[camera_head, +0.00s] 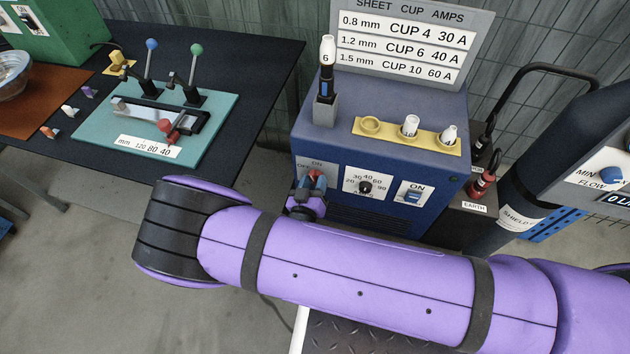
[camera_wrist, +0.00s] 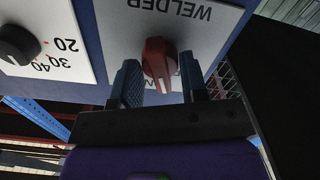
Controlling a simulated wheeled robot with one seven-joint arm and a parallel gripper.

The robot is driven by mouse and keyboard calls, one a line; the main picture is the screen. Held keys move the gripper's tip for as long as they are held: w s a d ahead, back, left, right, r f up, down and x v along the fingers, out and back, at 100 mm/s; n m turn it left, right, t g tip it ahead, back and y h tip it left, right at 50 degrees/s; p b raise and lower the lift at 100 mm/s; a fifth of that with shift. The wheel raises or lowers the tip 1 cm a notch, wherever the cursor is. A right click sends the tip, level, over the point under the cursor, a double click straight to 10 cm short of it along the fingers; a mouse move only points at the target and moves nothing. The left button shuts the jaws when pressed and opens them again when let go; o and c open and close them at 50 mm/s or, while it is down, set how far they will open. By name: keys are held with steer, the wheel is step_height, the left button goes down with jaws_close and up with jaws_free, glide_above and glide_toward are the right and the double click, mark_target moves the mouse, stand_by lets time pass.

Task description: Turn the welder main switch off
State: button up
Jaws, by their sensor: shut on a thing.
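The welder main switch is a red rotary knob (camera_wrist: 159,60) on a white plate marked WELDER, upside down in the wrist view. Its handle lies roughly upright in that picture. My gripper (camera_wrist: 161,88) has one dark finger on each side of the handle and is shut on it. In the head view my gripper (camera_head: 309,190) is at the left of the blue welder's (camera_head: 400,125) front panel. It covers most of the knob there. ON shows above the knob and OFF to its left; the exact pointing is hard to tell.
Right of the switch are a black amps dial (camera_head: 365,187) and a blue ON rocker (camera_head: 413,197). A torch (camera_head: 326,75) and a yellow cup rack (camera_head: 385,137) sit on top of the welder. A dark workbench (camera_head: 255,60) is left; a gas cylinder (camera_head: 545,150) is right.

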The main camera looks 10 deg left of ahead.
mark_target(314, 182)
steer(key=n, duration=0.6)
steer(key=o, duration=0.7)
steer(key=shift+c, duration=0.2)
steer(key=shift+s, duration=0.1)
steer(key=shift+s+a, duration=0.2)
steer(key=shift+s, duration=2.25)
steer(key=shift+w+d, duration=0.15)
steer(key=shift+w, duration=2.4)
